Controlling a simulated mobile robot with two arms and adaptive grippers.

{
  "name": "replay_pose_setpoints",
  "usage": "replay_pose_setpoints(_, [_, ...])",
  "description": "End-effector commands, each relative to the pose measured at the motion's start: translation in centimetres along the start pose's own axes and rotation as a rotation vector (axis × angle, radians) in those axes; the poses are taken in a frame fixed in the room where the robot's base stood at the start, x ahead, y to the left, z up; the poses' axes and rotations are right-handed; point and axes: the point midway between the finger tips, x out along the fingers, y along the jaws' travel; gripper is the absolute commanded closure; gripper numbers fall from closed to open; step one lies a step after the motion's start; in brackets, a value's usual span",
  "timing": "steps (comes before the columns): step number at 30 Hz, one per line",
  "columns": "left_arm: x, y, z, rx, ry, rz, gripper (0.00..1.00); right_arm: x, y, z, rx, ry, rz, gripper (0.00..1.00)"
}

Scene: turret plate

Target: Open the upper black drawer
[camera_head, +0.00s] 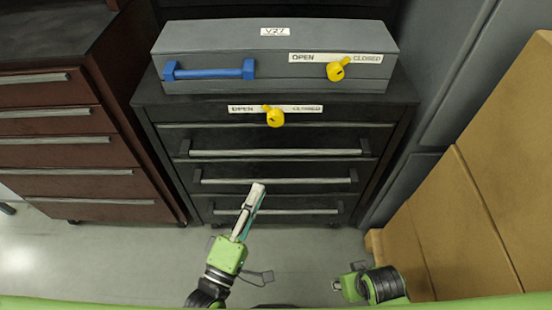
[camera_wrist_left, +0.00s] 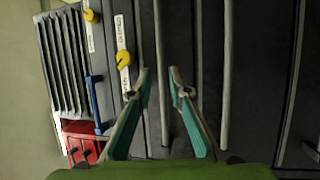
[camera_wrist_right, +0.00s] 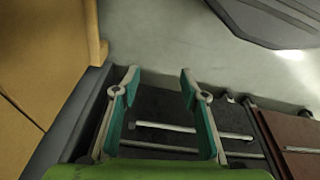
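The black drawer cabinet (camera_head: 300,167) stands in the middle of the head view with its drawers shut. Its upper bar handle (camera_head: 275,152) runs level below a yellow knob (camera_head: 275,116) beside an OPEN/CLOSED label. My left gripper (camera_head: 257,188) is in front of the cabinet, its fingers pointing toward the drawers. In the left wrist view the fingers (camera_wrist_left: 160,78) are spread and empty, with a handle bar (camera_wrist_left: 160,100) in line between them; I cannot tell the distance. My right gripper (camera_head: 345,284) is low at the right; its fingers (camera_wrist_right: 157,77) are open and empty.
A grey case (camera_head: 270,50) with a blue handle (camera_head: 208,70) and another yellow knob (camera_head: 339,69) sits on the cabinet. A brown drawer unit (camera_head: 60,145) stands left. Cardboard boxes (camera_head: 470,220) stand right. Floor (camera_head: 120,260) in front is clear.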

Motion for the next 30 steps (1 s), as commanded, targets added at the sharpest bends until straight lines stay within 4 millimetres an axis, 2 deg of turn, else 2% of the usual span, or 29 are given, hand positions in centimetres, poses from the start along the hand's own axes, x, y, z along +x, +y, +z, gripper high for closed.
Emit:
replay_pose_setpoints(9, [6.6, 0.0, -0.1, 0.002, 0.002, 0.003, 0.82, -0.9, 0.1, -0.3, 0.001, 0.005, 0.001, 0.60])
replay_pose_setpoints(15, [10.3, 0.0, 0.0, 0.003, 0.001, 0.000, 0.82, -1.8, 0.1, -0.6, 0.002, 0.011, 0.002, 0.60])
replay_pose_setpoints(21, [12.3, -0.1, -0.1, 0.004, 0.000, -0.002, 0.82, -2.4, 0.1, -0.9, 0.003, 0.017, 0.002, 0.60])
replay_pose_setpoints(30, [12.7, -0.1, 0.0, 0.005, 0.000, -0.003, 0.82, -2.8, 0.1, -1.1, 0.004, 0.019, 0.002, 0.60])
